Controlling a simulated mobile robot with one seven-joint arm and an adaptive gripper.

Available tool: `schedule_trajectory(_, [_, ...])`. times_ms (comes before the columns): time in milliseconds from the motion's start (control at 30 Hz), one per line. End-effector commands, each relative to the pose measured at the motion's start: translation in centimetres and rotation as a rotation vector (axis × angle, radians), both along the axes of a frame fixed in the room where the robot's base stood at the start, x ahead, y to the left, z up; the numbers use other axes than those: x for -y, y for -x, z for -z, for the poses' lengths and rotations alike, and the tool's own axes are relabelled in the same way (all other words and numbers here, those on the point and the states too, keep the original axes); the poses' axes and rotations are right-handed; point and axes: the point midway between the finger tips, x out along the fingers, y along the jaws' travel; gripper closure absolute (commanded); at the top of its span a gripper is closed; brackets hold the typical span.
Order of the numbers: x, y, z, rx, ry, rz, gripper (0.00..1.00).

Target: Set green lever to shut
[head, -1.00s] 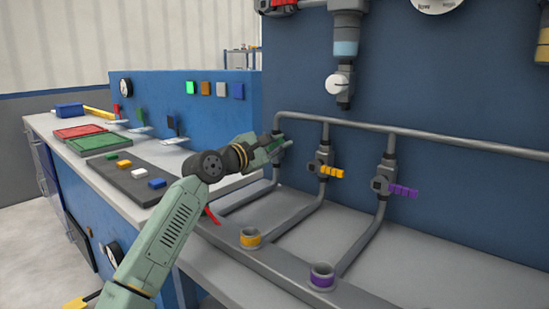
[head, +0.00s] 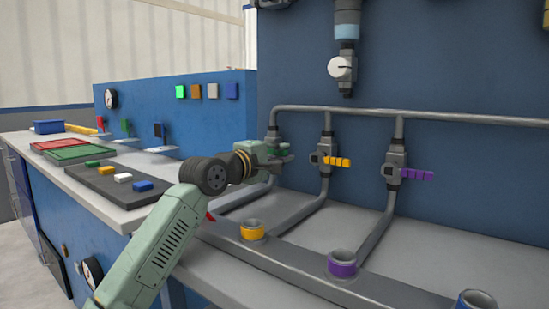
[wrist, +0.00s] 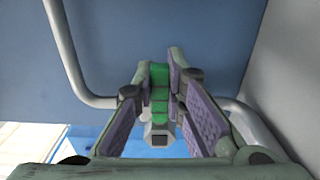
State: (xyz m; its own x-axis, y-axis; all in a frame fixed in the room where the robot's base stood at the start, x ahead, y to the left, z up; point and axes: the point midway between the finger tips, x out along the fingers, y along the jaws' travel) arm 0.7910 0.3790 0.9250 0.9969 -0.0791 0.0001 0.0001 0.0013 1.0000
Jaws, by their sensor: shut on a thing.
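The green lever (wrist: 160,92) lies between the two purple-padded fingers of my gripper (wrist: 162,75) in the wrist view, and my gripper is shut on it. Its grey valve body (wrist: 158,138) shows beyond the lever. In the head view my gripper (head: 277,161) is at the leftmost valve on the pipe, and the green lever (head: 284,153) is mostly hidden by the fingers. It seems to point roughly sideways to the right, but its exact angle is hard to tell.
A yellow lever (head: 337,161) and a purple lever (head: 417,175) stick out to the right from neighbouring valves. A grey pipe (head: 440,117) runs along the blue wall above. Pipe sockets with a yellow ring (head: 252,231) and a purple ring (head: 342,266) stand in front.

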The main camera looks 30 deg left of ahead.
Motion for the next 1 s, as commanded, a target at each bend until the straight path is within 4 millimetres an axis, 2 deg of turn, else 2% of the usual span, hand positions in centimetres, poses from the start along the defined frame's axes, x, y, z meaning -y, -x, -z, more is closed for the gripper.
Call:
schedule_trajectory(500, [0.32, 0.0, 0.16, 0.0, -0.021, -0.001, 1.0])
schedule_trajectory(533, [0.32, 0.0, 0.16, 0.0, -0.021, -0.001, 0.87])
schedule_trajectory(800, [0.3, -0.01, 0.14, 0.0, -0.018, -0.001, 0.69])
schedule_trajectory(1000, [0.29, -0.01, 0.12, 0.001, -0.017, -0.001, 0.68])
